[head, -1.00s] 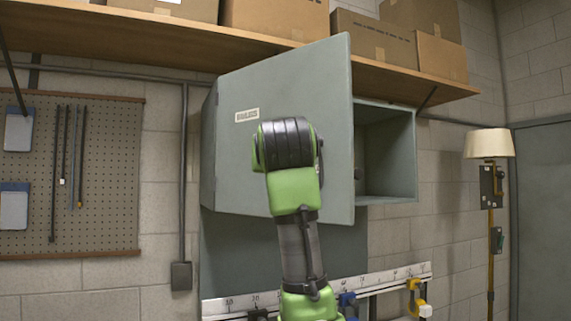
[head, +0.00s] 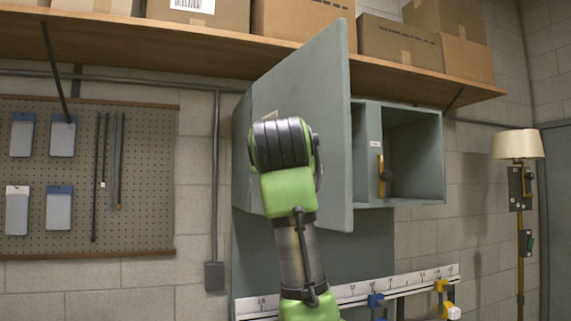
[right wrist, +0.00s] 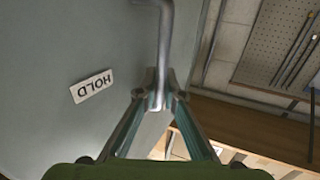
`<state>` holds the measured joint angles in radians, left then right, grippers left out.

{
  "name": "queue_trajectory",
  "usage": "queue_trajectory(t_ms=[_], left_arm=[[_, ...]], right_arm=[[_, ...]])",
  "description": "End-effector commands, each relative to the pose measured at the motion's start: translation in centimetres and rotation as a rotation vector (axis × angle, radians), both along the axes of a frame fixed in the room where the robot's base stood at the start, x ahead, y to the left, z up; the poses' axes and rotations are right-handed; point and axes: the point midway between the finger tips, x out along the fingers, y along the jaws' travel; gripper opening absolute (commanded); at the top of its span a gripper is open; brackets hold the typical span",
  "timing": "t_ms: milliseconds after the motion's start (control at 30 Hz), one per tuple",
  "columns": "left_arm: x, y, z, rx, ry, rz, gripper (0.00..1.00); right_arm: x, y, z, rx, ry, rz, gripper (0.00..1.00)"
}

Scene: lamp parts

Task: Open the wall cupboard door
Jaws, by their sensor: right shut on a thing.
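The wall cupboard (head: 446,160) hangs under a wooden shelf. Its grey-green door (head: 338,110) stands partly open, swung out from the wall, and the right part of the inside shows. In the right wrist view, my right gripper (right wrist: 157,97) is shut on the bent metal door handle (right wrist: 166,40), beside a HOLD label (right wrist: 92,86). In the head view, my right arm's green and black wrist stands in front of the door and hides the handle and fingers. My left gripper is not in view.
A shelf (head: 190,50) with cardboard boxes runs above the cupboard. A yellow-handled item (head: 381,175) shows inside the cupboard. A pegboard (head: 60,190) hangs at left, a lamp (head: 517,145) stands at right. A white rail (head: 350,292) with clamps lies below.

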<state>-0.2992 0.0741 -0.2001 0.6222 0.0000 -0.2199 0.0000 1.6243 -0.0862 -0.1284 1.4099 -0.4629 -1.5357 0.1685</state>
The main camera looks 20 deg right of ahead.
Motion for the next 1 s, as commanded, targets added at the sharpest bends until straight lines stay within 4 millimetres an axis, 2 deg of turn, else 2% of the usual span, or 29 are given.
queue_trajectory(t_ms=[100,133,167,567,733,1000], left_arm=[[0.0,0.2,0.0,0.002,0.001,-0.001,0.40],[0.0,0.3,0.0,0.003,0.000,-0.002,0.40],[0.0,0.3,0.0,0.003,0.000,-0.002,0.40],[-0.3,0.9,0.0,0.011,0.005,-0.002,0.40],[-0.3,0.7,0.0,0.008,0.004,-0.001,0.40],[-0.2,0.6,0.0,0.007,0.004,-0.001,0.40]], right_arm=[[-0.1,0.0,0.2,-0.003,-0.005,0.000,0.00],[-0.1,0.0,0.2,-0.003,-0.005,0.000,0.16],[-0.1,0.0,0.2,-0.002,-0.006,0.000,0.24],[-0.3,0.1,0.1,-0.001,-0.002,-0.001,0.25],[-2.5,1.1,0.1,-0.001,-0.006,0.002,0.25],[-7.9,3.3,0.2,-0.002,-0.007,0.002,0.25]])
